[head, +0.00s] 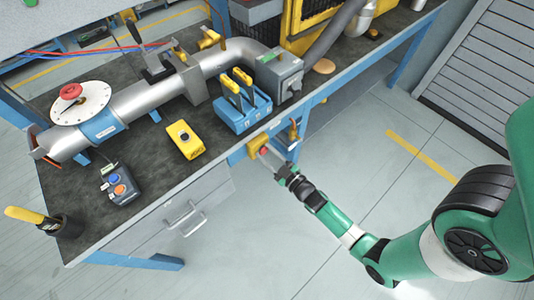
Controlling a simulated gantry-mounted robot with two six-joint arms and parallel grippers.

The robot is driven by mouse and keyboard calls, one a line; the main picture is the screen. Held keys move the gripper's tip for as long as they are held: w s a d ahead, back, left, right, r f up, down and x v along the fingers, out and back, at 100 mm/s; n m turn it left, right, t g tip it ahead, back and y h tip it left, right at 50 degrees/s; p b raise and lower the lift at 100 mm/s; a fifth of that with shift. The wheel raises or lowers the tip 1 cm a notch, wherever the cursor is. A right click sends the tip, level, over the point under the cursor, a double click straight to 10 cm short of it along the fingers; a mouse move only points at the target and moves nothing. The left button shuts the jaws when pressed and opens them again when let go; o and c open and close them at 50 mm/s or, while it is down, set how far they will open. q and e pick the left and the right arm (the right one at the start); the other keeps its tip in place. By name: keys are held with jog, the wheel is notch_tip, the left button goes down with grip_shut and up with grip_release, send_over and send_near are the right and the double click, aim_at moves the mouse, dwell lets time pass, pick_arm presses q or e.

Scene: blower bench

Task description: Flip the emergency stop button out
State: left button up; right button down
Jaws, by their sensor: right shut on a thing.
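The emergency stop button (264,151) is a small red knob on a yellow box (254,146) fixed at the front edge of the bench. My right gripper (269,157) reaches it from the lower right, off the bench front. Its fingers are shut on the red button and partly hide it. Whether the button is in or out is too small to tell. My left gripper is not in view.
The bench (85,215) carries a metal pipe (140,100) with a dial (80,103), a blue switch block (243,108), a yellow box with a black button (185,139) and a grey button box (119,186). The floor right of the bench is clear.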

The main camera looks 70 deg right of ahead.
dwell(0.6)
jog(key=shift+s+a+r+p, duration=0.1)
jog(key=shift+s+a+p, duration=0.3)
jog(key=shift+s, duration=0.25)
jog(key=shift+c, duration=1.9)
grip_release()
jog(key=shift+s, duration=0.1)
jog(key=p+v, duration=0.3)
jog(key=v, duration=0.8)
jog(key=shift+s+a, duration=0.2)
jog(key=shift+s, duration=0.05)
